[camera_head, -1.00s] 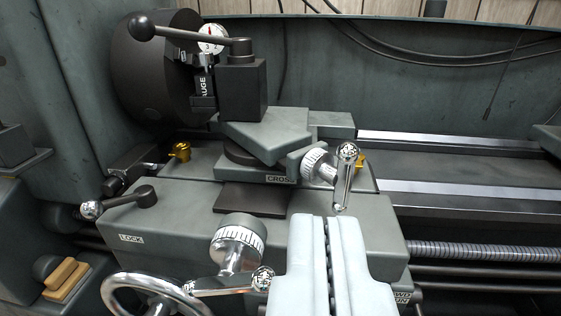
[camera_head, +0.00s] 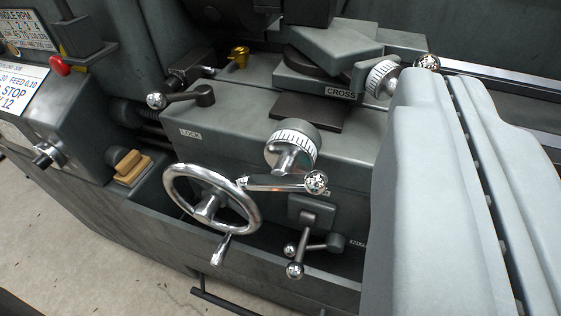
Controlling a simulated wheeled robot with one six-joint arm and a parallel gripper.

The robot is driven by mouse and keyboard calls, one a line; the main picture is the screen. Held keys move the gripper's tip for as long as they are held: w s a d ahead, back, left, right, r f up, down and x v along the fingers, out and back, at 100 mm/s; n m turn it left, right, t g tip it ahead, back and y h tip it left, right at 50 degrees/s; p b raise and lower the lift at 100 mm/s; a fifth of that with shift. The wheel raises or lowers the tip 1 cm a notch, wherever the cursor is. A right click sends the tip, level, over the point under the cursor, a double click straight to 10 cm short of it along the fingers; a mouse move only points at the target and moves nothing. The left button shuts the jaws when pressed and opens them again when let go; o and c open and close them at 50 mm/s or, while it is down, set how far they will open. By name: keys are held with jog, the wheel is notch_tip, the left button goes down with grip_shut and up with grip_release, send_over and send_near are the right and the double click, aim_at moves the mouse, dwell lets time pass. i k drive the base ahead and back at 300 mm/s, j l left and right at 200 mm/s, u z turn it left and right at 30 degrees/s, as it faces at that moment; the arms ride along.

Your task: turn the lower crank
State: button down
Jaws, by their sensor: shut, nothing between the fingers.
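The lower crank is a bright metal arm (camera_head: 278,185) with a ball at each end, the larger ball (camera_head: 316,182) on the right. It sits on the front of the carriage, under a white graduated dial (camera_head: 290,147), and lies nearly level. An upper crank with its own dial (camera_head: 382,78) and ball (camera_head: 427,62) is above it to the right, its ball close to my fingertips in the picture. My gripper (camera_head: 447,82) is shut and empty, filling the right side. It stands apart from the lower crank and hides what lies behind it.
A chrome handwheel (camera_head: 208,207) is left of the lower crank, partly close to its left end. A lever with ball ends (camera_head: 295,270) hangs below it. A lock lever (camera_head: 180,98) is at upper left. The floor (camera_head: 120,240) is clear at lower left.

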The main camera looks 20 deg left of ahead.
aim_at(292, 155)
jog(key=k+l, duration=0.1)
jog(key=l, duration=0.3)
jog(key=k+l, duration=0.15)
jog(key=l, duration=0.3)
jog(key=k+l, duration=0.1)
jog(key=l, duration=0.3)
jog(key=k+l+u, duration=0.1)
jog(key=l, duration=0.3)
